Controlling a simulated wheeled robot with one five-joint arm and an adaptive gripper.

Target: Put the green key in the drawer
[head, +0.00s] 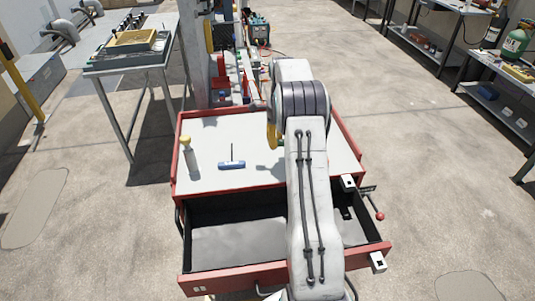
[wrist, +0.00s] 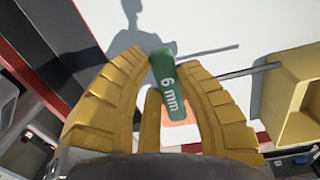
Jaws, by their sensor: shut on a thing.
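The green key (wrist: 168,85), its handle marked "6 mm", is held between the yellow fingers of my gripper (wrist: 157,66) in the wrist view. A thin grey rod, seemingly its shaft, runs right from the handle. The drawer (head: 235,277) in the red cabinet stands pulled open toward me in the head view. Its dark inside looks empty at the left; my arm hides part of the right. My gripper is beyond the drawer, over the cabinet's pale top, and is mostly hidden behind my arm in the head view.
A blue-handled key (head: 231,165) with an upright rod and a yellow-capped pale thing (head: 187,150) stand on the cabinet top (head: 205,135). A yellow box-like thing (wrist: 295,100) is at the right of the wrist view. A red-knobbed lever (head: 379,214) sticks out at the cabinet's right.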

